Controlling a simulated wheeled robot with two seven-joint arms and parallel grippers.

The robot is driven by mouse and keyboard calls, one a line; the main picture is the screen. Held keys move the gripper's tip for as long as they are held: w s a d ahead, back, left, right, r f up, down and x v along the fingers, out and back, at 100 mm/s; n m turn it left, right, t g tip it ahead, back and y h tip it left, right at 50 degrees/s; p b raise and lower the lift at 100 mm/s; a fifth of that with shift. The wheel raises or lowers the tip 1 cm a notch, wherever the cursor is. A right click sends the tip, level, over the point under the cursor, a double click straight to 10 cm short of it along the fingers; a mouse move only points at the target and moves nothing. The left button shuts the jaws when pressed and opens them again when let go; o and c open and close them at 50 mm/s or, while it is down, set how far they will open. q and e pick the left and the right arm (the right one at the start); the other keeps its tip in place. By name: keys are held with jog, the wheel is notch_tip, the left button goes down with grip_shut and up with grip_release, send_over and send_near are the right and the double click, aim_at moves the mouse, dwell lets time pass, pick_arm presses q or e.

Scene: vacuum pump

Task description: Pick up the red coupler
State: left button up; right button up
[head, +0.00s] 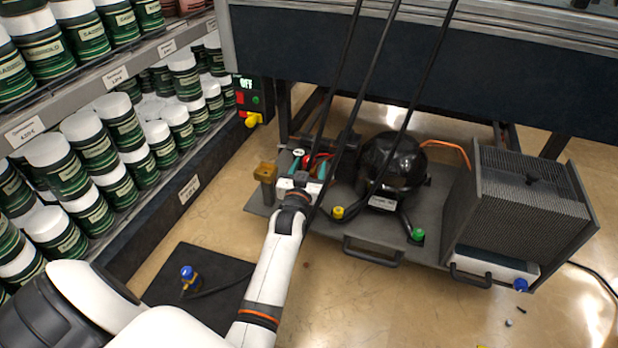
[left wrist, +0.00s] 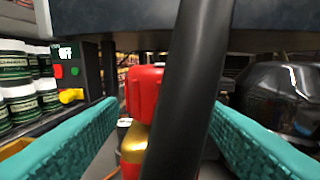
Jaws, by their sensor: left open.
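The red coupler (left wrist: 145,92) stands upright in the left wrist view, with a brass-coloured and red part below it. A thick black hose (left wrist: 187,80) passes in front of its right side and hides part of it. My left gripper (left wrist: 163,110) is open, its two teal fingers on either side of the coupler and hose, with visible gaps. In the head view, my left gripper (head: 310,168) is at the left end of the pump unit, where a bit of red shows between the fingers. My right gripper is not in view.
The pump base (head: 375,232) carries a black round compressor (head: 392,160) and a finned grey box (head: 525,190). Black hoses hang down near my gripper. Shelves of jars (head: 85,140) stand at left. A black mat (head: 195,265) with a blue-topped fitting (head: 188,274) lies on the floor.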

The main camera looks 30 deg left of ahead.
pick_arm(q)
jog(key=c, duration=1.2)
jog(key=shift+r, duration=0.2)
